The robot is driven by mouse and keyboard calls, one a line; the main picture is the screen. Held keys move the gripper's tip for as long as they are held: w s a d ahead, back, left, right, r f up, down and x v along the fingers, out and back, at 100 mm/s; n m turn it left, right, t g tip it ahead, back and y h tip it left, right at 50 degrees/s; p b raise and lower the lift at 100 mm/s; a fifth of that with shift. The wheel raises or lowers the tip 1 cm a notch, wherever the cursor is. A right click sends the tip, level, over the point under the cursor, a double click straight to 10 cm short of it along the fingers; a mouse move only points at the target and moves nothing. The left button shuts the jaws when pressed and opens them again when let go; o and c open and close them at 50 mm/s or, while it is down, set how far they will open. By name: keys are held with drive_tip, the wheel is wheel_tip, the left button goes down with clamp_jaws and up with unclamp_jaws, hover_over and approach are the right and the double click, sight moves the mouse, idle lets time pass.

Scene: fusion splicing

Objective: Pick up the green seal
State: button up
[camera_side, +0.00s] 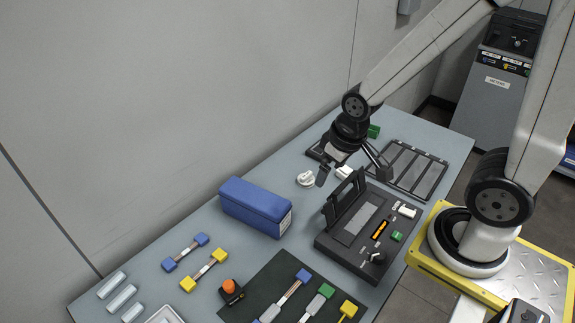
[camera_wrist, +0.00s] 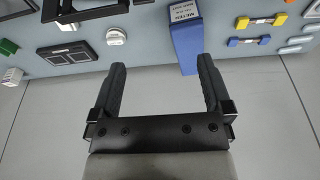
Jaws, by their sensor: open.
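A green block (camera_side: 373,131) stands at the far end of the table in the side view, partly hidden behind my wrist. A green block also shows at the left edge of the wrist view (camera_wrist: 8,47). Other green pieces are a small one on the black device (camera_side: 397,236) and a connector on the dark mat (camera_side: 326,290). I cannot tell for certain which is the seal. My gripper (camera_side: 352,173) is open and empty above the far part of the table, apart from all of them; its two fingers show in the wrist view (camera_wrist: 162,64).
The black device (camera_side: 348,256) with its raised lid stands below and in front of my gripper. A slotted black tray (camera_side: 436,171) lies to the right, and a white round part (camera_side: 305,179) to the left. A blue box (camera_side: 250,211) stands near the wall.

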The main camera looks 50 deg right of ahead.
drive_tip(key=w+d+m, duration=1)
drive_tip(key=w, duration=0.1)
drive_tip(key=m+t, duration=0.2)
drive_tip(key=m, duration=2.2)
hover_over(374, 128)
drive_tip(key=s, duration=0.2)
drive_tip(key=shift+y, duration=0.3)
drive_tip(key=shift+s+a+f, duration=0.1)
drive_tip(key=shift+a+f, duration=0.05)
drive_tip(key=shift+f, duration=2.75)
drive_tip(key=shift+w+a+f, duration=0.1)
drive_tip(key=shift+a+f, duration=0.05)
drive_tip(key=shift+f, duration=2.7)
drive_tip(key=shift+s+a+f, duration=0.1)
drive_tip(key=shift+a+f, duration=0.05)
drive_tip(key=shift+f, duration=2.75)
drive_tip(key=shift+x, duration=2.55)
